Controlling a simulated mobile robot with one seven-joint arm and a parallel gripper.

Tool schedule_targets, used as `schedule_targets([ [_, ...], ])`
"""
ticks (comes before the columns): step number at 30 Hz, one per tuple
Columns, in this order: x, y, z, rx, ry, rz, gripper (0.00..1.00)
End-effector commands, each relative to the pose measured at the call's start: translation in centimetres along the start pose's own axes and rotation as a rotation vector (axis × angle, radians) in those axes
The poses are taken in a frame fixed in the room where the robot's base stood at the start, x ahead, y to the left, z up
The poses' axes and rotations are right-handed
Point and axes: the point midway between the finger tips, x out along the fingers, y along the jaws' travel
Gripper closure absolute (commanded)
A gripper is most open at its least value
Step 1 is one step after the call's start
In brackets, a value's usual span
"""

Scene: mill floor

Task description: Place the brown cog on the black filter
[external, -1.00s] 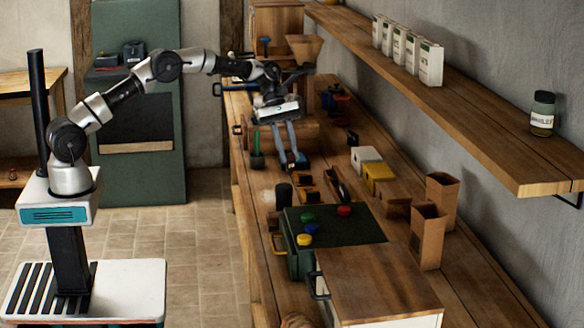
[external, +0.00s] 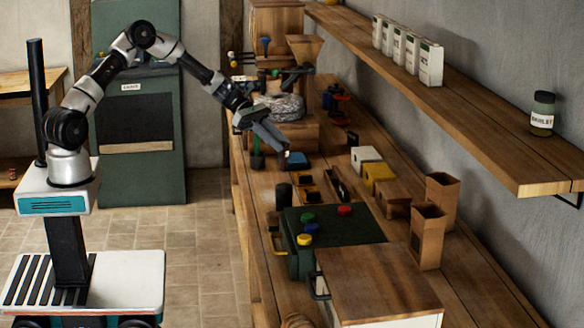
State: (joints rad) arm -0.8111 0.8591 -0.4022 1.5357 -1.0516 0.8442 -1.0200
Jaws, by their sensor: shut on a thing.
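My gripper (external: 283,147) is above the left part of the workbench, angled down to the right. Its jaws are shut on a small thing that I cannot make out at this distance. A small blue-topped object (external: 296,160) is on the bench just below and right of the fingertips. A dark upright cylinder (external: 284,196) stands nearer the camera, left of the green box; I cannot tell whether it is the black filter. I cannot clearly pick out the brown cog.
A green box (external: 345,228) with coloured knobs and a wood-topped cabinet (external: 375,282) fill the near bench. Yellow and white boxes (external: 378,174) and brown paper bags (external: 433,225) stand to the right. A shelf (external: 470,125) overhangs the right side.

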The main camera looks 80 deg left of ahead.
Motion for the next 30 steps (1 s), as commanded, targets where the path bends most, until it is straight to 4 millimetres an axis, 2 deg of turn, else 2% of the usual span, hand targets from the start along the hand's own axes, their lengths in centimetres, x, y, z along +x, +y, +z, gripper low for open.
schedule_targets([
  [7, 1.1, 0.0, -1.9, -0.001, 0.000, -0.001, 1.00],
  [12, 2.3, 0.0, -3.9, -0.001, 0.000, -0.001, 1.00],
  [24, 2.7, 0.0, -4.6, 0.002, 0.000, 0.000, 1.00],
  [25, 2.6, 0.1, -4.5, 0.002, 0.000, 0.000, 0.73],
  [27, 2.6, 0.0, -4.5, 0.002, 0.000, 0.000, 0.61],
  [30, 2.6, 0.0, -4.5, 0.002, 0.000, 0.000, 0.59],
])
